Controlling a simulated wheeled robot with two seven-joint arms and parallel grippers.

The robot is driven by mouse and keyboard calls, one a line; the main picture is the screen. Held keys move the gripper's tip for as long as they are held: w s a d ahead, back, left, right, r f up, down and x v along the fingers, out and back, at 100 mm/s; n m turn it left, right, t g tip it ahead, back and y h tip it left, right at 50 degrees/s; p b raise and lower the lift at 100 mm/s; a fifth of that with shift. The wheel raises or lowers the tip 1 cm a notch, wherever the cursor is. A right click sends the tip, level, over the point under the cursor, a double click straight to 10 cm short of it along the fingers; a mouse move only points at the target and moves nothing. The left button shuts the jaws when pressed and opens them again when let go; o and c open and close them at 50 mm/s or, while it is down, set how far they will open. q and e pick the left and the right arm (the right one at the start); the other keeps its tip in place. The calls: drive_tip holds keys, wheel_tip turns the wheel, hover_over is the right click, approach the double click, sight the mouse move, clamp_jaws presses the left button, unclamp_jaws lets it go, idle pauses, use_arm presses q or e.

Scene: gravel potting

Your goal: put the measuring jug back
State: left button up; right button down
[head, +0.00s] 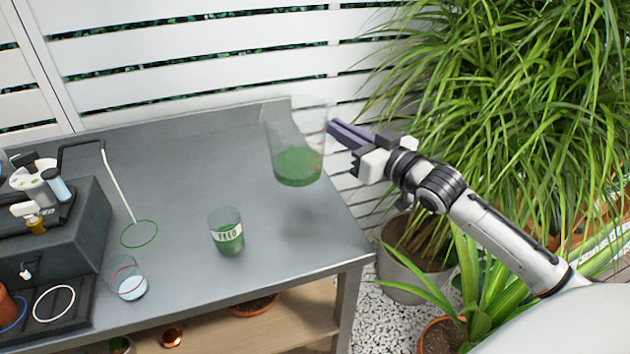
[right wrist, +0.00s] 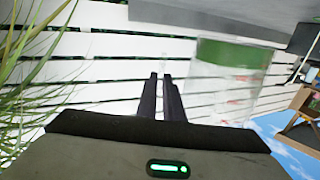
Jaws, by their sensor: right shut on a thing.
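The measuring jug (head: 295,145) is clear, with red marks and green liquid in its lower part. It hangs above the right part of the grey table, roughly upright, with a shadow below it. My right gripper (head: 336,132) comes from the right and is shut at the jug's right side; the handle itself is hard to make out. In the right wrist view the jug (right wrist: 225,85) shows right of the nearly closed fingers (right wrist: 163,95). A green ring (head: 139,234) and a white ring (head: 54,303) are marked at the left. My left gripper is not in view.
A beaker labelled FEED (head: 227,235) with green liquid stands mid-table. A small clear cup (head: 128,282) stands near the front edge. A dark stepped stand (head: 65,230) with small items fills the left. Plants (head: 510,90) crowd the right. The back of the table is clear.

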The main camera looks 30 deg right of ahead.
wheel_tip(320, 180, down, 8)
drive_tip(key=shift+r+b, duration=0.1)
drive_tip(key=shift+b, duration=0.35)
drive_tip(key=c, duration=1.9)
unclamp_jaws()
drive_tip(key=s+d, duration=0.1)
drive_tip(key=s, duration=1.1)
drive_tip(key=shift+p, duration=0.4)
drive_tip(key=shift+d, duration=0.1)
